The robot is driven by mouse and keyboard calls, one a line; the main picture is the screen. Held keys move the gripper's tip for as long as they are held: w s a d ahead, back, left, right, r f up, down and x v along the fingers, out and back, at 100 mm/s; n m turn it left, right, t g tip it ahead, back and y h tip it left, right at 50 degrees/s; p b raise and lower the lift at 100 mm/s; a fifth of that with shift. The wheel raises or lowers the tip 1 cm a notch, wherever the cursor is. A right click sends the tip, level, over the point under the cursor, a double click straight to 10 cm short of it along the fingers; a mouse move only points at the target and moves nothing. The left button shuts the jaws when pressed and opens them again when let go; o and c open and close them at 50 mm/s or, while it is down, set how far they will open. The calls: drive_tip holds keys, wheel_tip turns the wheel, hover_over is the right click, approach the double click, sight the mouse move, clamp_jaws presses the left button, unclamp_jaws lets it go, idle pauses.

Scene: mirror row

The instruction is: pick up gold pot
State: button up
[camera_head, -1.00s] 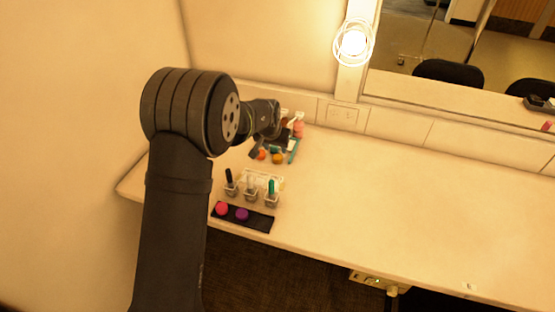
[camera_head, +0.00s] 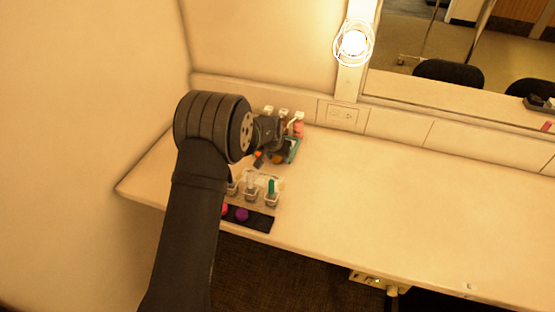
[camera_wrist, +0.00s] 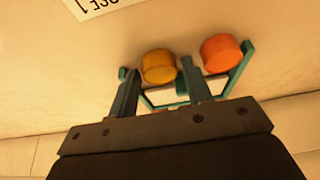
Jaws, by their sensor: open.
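The gold pot (camera_wrist: 159,67) is a small round yellow-gold jar in the wrist view, at the edge of a teal-framed tray (camera_wrist: 247,62). It also shows partly in the head view (camera_head: 278,159), beside my gripper. An orange pot (camera_wrist: 221,54) stands right next to it in the wrist view. My gripper (camera_wrist: 157,82) is open, with one finger on each side of the gold pot's line in the wrist view. The fingers appear short of the pot or over its edge; I cannot tell whether they touch it. Nothing is held.
Several white-capped bottles (camera_head: 298,127) stand behind the tray. Small clear-based bottles, one with a green cap (camera_head: 271,187), stand in front. A black strip (camera_head: 260,223) holds a pink and a purple pot (camera_head: 242,214). The counter (camera_head: 400,205) is clear to the right.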

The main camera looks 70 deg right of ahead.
drive_tip(key=shift+c, duration=0.4)
drive_tip(key=c, duration=0.7)
drive_tip(key=shift+o, duration=0.2)
